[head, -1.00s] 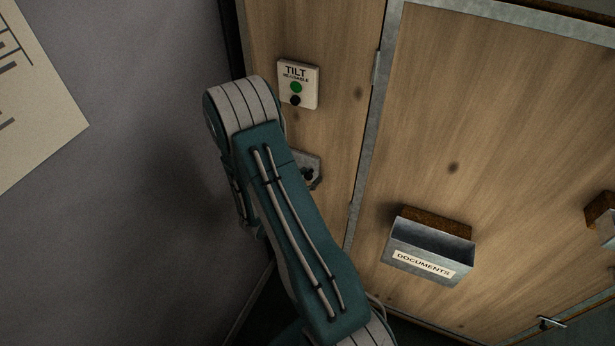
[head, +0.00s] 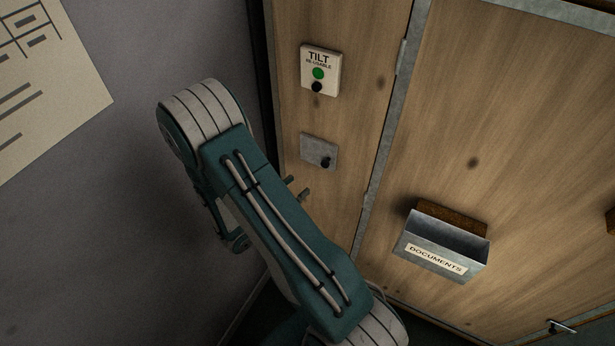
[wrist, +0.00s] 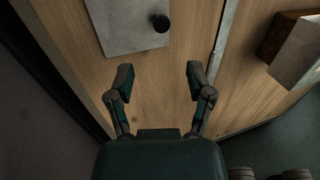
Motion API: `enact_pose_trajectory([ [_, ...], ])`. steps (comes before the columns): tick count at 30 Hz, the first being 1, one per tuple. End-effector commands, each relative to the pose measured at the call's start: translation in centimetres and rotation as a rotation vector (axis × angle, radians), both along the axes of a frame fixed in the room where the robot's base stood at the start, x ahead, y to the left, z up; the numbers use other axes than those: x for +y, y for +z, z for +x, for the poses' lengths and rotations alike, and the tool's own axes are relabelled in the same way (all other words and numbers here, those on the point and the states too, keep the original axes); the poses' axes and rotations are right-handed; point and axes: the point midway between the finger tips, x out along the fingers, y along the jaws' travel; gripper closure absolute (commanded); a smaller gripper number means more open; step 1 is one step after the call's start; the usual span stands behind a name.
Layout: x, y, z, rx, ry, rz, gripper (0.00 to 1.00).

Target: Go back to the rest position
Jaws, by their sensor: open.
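My gripper (wrist: 158,82) is open in the wrist view, its two fingers well apart with nothing between them. Wooden panelling lies beyond the fingers. In the head view my arm bends in front of the wall and panel, and two small finger parts of the gripper (head: 297,188) show just past the arm's right edge. A grey metal plate with a dark knob (head: 318,151) is on the wooden panel above the fingers, clear of them. The plate also shows at the top of the wrist view (wrist: 122,24), apart from the fingertips.
A white TILT indicator (head: 320,71) with a green dot sits above the plate. A grey DOCUMENTS holder (head: 441,249) juts from the panel at right. A grey wall with a paper sheet (head: 48,90) is at left. A dark floor shows below.

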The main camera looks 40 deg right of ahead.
Motion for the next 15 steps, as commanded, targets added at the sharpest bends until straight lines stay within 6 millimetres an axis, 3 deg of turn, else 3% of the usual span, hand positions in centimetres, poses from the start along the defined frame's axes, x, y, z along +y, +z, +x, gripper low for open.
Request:
enact_pose_trajectory([
  [4, 0.97, -0.02, -0.12, 0.0, 0.001, 0.0, 0.32],
  [15, 1.06, -0.03, -0.16, 0.001, -0.001, 0.0, 0.32],
])
